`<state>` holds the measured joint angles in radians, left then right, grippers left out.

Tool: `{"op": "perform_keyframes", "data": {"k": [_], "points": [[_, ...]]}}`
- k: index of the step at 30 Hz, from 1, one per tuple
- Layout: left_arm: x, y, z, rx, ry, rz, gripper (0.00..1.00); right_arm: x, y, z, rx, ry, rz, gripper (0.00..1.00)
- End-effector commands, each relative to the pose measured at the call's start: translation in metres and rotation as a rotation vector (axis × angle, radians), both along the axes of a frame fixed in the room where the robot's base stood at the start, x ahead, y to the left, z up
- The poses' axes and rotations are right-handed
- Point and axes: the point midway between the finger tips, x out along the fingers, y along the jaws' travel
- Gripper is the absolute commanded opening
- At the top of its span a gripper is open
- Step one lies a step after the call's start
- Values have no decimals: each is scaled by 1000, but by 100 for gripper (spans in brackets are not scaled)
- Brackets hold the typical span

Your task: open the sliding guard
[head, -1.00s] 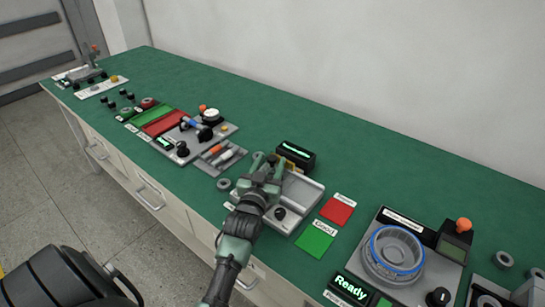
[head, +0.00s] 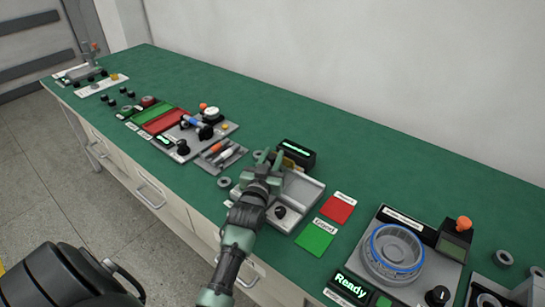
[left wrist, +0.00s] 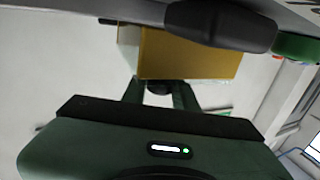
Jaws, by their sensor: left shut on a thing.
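My left gripper (head: 269,158) reaches over a grey fixture (head: 305,190) in the middle of the bench. Its two fingers are close together at the back left of the fixture. In the left wrist view a yellow block-shaped part (left wrist: 190,55), which I take to be the sliding guard, stands just beyond the fingertips. A small dark round knob (left wrist: 160,87) sits between the fingers against this part, and the gripper is shut on it. In the head view, the fingers hide most of the guard and the contact. My right gripper is not in view.
A black display box (head: 297,154) stands behind the fixture. Right of it lie red (head: 338,208) and green (head: 314,237) mats, then a station with a blue-ringed grey part (head: 397,253). The bench behind is clear.

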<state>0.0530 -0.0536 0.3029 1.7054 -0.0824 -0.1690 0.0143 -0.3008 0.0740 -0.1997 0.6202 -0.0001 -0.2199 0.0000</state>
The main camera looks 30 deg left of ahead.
Motion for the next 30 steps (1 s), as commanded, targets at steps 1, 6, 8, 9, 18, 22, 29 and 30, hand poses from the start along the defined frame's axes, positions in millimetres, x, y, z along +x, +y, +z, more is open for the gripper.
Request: {"op": "perform_keyframes", "data": {"k": [1,6,8,9,18,22,29,30], "points": [[0,0,0,0,0,0,0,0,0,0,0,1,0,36],[0,0,0,0,0,0,0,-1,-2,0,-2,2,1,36],[0,0,0,0,0,0,0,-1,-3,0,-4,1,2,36],[0,0,0,0,0,0,0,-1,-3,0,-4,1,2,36],[0,0,0,0,0,0,0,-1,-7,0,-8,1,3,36],[0,0,0,0,0,0,0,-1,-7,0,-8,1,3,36],[0,0,0,0,0,0,0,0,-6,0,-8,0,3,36],[0,0,0,0,0,0,0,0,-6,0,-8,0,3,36]]}}
